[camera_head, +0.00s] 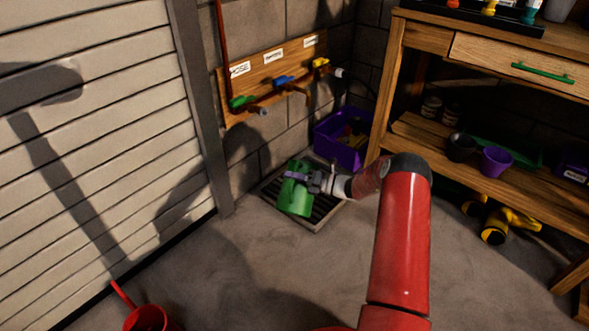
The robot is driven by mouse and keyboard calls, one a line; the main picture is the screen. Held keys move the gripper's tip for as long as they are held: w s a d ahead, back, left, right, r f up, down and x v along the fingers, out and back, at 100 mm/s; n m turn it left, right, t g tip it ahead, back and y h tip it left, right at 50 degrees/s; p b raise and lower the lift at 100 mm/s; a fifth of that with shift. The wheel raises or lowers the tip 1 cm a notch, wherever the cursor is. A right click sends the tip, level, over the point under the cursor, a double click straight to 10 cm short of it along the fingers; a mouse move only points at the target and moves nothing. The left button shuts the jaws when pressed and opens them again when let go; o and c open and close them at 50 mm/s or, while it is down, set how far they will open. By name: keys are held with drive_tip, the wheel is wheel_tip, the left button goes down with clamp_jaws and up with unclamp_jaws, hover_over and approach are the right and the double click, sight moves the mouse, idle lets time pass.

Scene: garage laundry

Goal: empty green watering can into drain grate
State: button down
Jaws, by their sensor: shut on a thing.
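The green watering can (296,198) is at the end of my arm, in the middle of the head view. My gripper (308,181) is shut on it at its upper right side. The can looks tilted, and its spout cannot be made out. The drain grate (327,214) is a dark slatted square with a pale frame in the floor, below and behind the can. The can covers part of the grate. I cannot tell the height of the can above the grate, and no water is visible.
A purple crate (341,153) stands behind the grate. A tap board (275,75) hangs on the wall. A wooden workbench (440,150) stands at the right, with yellow-black boots (497,232) under it. A red watering can (147,318) is at lower left. The floor in front is clear.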

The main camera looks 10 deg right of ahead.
sight(289, 212)
drive_tip(key=s+a+f+n, duration=0.1)
drive_tip(key=s+a+f+n+b, duration=0.1)
drive_tip(key=s+f+n, duration=0.1)
drive_tip(key=s+a+f+n+b, duration=0.1)
drive_tip(key=s+n, duration=0.1)
drive_tip(key=shift+f, duration=0.25)
drive_tip(key=shift+f+n+b, duration=0.9)
drive_tip(key=shift+f+b, duration=0.05)
drive_tip(key=shift+b, duration=0.1)
drive_tip(key=f+n+b, duration=0.1)
drive_tip(key=n+b, duration=0.1)
drive_tip(key=shift+f+b, duration=0.3)
drive_tip(key=shift+f, duration=0.1)
drive_tip(key=shift+w+f+n, duration=0.15)
drive_tip(key=shift+f+n, duration=0.3)
drive_tip(key=shift+n, duration=0.25)
